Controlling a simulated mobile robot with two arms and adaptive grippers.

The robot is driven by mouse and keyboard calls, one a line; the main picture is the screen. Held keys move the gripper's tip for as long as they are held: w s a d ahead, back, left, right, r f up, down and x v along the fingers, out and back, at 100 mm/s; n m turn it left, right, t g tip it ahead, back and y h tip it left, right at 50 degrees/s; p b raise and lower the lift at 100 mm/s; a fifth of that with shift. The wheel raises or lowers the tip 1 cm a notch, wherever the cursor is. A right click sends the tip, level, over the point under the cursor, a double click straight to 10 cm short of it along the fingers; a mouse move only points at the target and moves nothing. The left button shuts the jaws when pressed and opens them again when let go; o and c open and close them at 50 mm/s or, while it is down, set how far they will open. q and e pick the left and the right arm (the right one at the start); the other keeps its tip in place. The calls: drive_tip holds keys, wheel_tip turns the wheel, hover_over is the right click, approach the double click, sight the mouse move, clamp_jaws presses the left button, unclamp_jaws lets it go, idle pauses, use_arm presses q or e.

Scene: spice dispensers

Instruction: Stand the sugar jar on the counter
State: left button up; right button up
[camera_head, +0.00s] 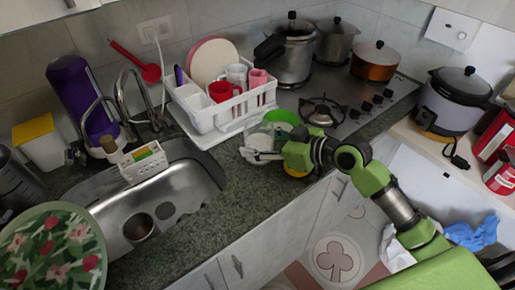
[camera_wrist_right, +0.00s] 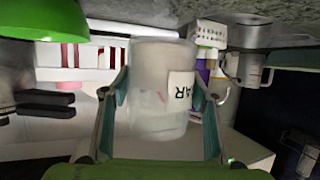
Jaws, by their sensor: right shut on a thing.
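The sugar jar (camera_wrist_right: 150,90) is a cloudy white, translucent jar with a white label, on which the letters "AR" show upside down in the right wrist view. My right gripper (camera_wrist_right: 160,112) is shut on its sides, one finger on each side. In the head view the right gripper (camera_head: 262,155) is at the counter's front edge, and the pale jar (camera_head: 259,139) shows just behind it, partly hidden. The grey speckled counter (camera_head: 225,165) lies around and below it. I cannot tell whether the jar's base touches the counter. My left gripper is not in view.
A green bowl (camera_head: 281,118) is close behind the jar. A white dish rack (camera_head: 205,125) with cups and plates stands behind to the left, and the stove (camera_head: 340,105) with pots to the right. The sink (camera_head: 185,190) is at left. Bare counter lies between sink and gripper.

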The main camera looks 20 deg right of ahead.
drive_tip(key=shift+w+f, duration=0.4)
drive_tip(key=shift+w, duration=0.15)
drive_tip(key=shift+w+d+f, duration=0.1)
drive_tip(key=shift+w+f, duration=0.55)
drive_tip(key=shift+f, duration=0.15)
wheel_tip(320, 180, down, 2)
drive_tip(key=shift+f+p, duration=0.15)
drive_tip(key=shift+p, duration=0.45)
drive_tip(key=shift+f, duration=0.35)
drive_tip(key=shift+f, duration=0.1)
drive_tip(key=o, duration=1.7)
drive_tip(key=shift+s+f, duration=0.1)
drive_tip(key=shift+s, duration=0.05)
